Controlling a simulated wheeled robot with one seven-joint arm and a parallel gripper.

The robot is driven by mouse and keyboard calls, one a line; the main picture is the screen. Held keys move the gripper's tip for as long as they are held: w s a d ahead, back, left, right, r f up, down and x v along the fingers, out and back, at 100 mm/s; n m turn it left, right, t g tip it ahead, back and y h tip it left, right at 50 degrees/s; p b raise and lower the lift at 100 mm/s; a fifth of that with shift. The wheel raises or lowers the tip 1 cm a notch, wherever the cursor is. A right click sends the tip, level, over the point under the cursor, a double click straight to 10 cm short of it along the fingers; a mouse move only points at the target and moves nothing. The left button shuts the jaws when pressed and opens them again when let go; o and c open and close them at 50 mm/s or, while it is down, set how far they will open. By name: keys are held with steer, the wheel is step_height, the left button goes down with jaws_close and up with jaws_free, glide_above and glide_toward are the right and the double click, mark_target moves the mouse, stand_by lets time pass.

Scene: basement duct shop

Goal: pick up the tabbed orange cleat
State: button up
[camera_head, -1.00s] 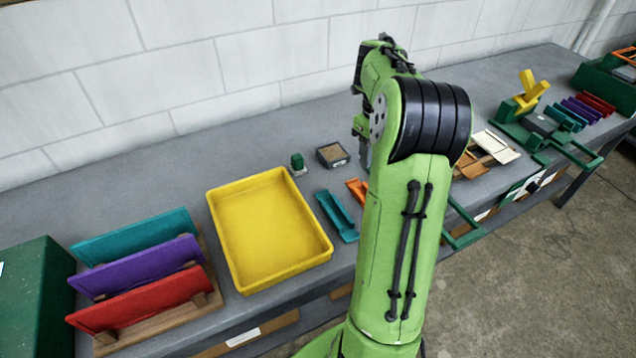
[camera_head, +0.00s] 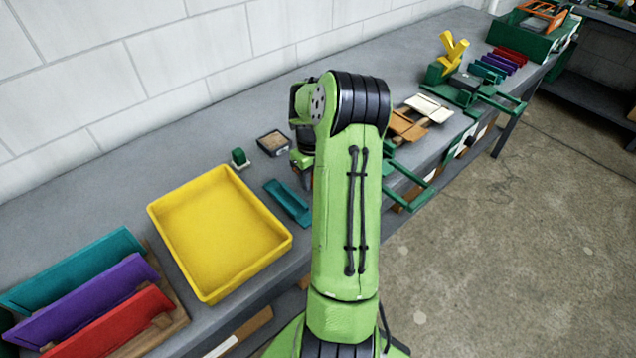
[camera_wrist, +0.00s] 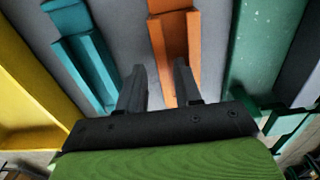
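The orange cleat (camera_wrist: 176,38) is a channel-shaped strip on the grey bench, ahead of my gripper in the wrist view. I cannot clearly make out its tab. In the head view my arm hides it. My gripper (camera_wrist: 160,72) is open and empty. Its right finger overlaps the near part of the cleat in the picture; its left finger is over bare bench between the orange cleat and a teal cleat (camera_wrist: 88,58). Contact cannot be told. The teal cleat also shows in the head view (camera_head: 287,203), left of my arm.
A yellow tray (camera_head: 158,218) lies left of the teal cleat. A small open box (camera_head: 273,143) and a green block (camera_head: 239,158) stand behind. A rack at the left holds coloured panels. Green fixtures (camera_head: 455,94) stand at the right. The bench's back strip is clear.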

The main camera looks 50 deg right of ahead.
steer(key=shift+f, duration=0.3)
steer(key=shift+r, duration=0.1)
jaws_close()
